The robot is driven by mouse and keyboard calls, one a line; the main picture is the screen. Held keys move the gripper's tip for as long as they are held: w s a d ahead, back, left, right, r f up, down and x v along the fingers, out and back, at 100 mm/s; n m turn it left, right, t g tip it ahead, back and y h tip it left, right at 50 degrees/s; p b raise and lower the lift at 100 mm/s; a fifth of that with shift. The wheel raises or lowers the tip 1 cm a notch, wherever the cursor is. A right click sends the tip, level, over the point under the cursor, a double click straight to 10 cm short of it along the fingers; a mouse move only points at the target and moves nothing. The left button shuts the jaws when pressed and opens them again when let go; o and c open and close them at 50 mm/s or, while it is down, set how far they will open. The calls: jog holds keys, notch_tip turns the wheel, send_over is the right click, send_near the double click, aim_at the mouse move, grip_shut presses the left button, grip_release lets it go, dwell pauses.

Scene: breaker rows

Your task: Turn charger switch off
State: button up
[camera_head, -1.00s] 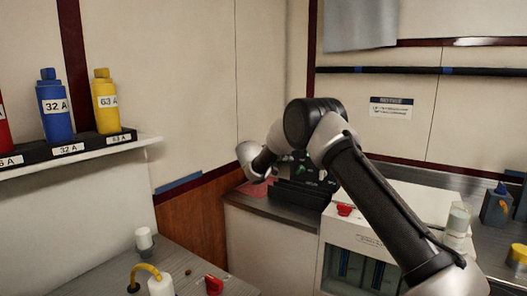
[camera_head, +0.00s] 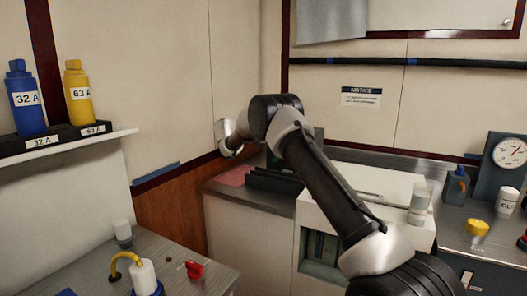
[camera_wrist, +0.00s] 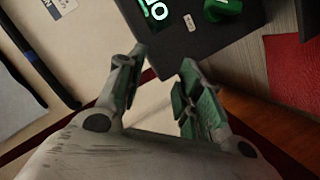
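The charger appears to be the black panel (camera_wrist: 185,25) at the top of the wrist view, with a lit green display (camera_wrist: 153,12). A green knob-like part (camera_wrist: 222,8) sits to the right of the display, cut by the top edge; its setting cannot be told. My gripper (camera_wrist: 160,68) has its two fingers apart with nothing between them, below the panel in that view and apart from the knob. In the head view my arm hides most of the panel, and my fingers cannot be made out.
A dark slotted rack (camera_head: 272,181) and a red mat (camera_head: 235,176) lie on the corner counter. A white cabinet (camera_head: 375,185) stands right of it. A blue bottle (camera_head: 26,100) and a yellow bottle (camera_head: 78,95) stand on the left shelf. A red knob (camera_head: 194,270) is on the near bench.

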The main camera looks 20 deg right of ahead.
jog(key=s+d+n, duration=0.1)
jog(key=s+d, duration=0.1)
jog(key=d, duration=0.4)
jog(key=n+t+y, duration=0.4)
jog(key=n+y, duration=0.1)
jog(key=n, duration=1.7)
send_near(275, 160)
jog(key=w, duration=0.2)
jog(key=x, duration=0.8)
jog(key=shift+s+d+f, duration=0.15)
jog(key=shift+s+d, duration=0.05)
jog(key=shift+d, duration=0.15)
jog(key=c, duration=0.6)
jog(key=shift+n, duration=0.3)
